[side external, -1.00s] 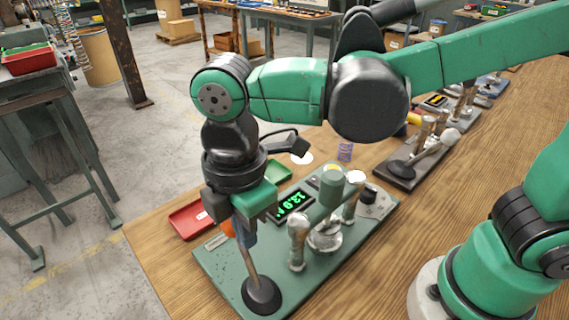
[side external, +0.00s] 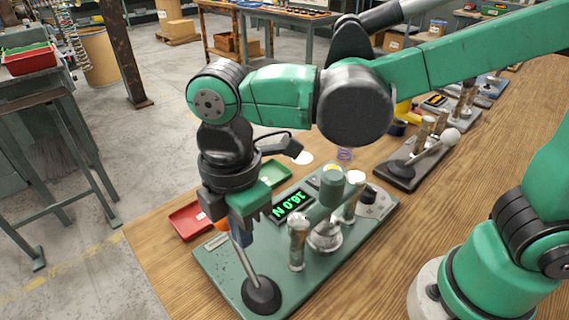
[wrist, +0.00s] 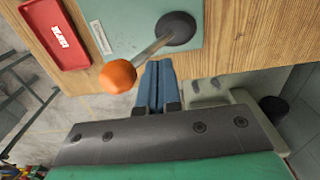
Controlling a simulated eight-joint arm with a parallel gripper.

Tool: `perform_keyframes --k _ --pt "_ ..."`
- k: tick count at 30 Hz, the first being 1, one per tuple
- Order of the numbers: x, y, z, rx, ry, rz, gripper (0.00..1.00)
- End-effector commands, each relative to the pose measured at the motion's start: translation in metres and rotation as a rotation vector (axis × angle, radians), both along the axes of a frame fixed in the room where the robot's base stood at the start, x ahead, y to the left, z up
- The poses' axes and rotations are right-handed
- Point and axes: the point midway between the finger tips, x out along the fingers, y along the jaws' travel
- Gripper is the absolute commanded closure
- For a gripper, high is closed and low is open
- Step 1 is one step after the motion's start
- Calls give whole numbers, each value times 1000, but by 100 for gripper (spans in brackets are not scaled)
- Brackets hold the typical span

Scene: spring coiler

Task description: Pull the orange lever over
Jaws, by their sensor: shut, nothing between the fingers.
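The orange lever has a round orange knob (wrist: 117,75) on a thin metal rod that rises at a slant from a round black base (wrist: 178,28). In the side view the rod (side external: 244,262) leans left from the base, at the near corner of the green machine plate (side external: 330,265); the knob (side external: 221,224) is mostly hidden behind my gripper. My gripper's blue fingers (wrist: 160,64) are shut together with nothing between them. Their tips are close beside the rod, between knob and base; I cannot tell whether they touch it. My gripper (side external: 242,240) is partly dark in the side view.
Another lever device (side external: 420,165) stands farther back.

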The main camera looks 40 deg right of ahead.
Motion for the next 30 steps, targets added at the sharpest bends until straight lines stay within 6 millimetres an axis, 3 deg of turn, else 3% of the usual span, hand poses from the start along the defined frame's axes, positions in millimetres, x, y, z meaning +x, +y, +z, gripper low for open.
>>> perform_keyframes --k 8,24,30 --pt "-6 0 6 0 0 1 100" --pt "-6 0 65 0 0 1 100" --pt "-6 0 75 0 0 1 100"
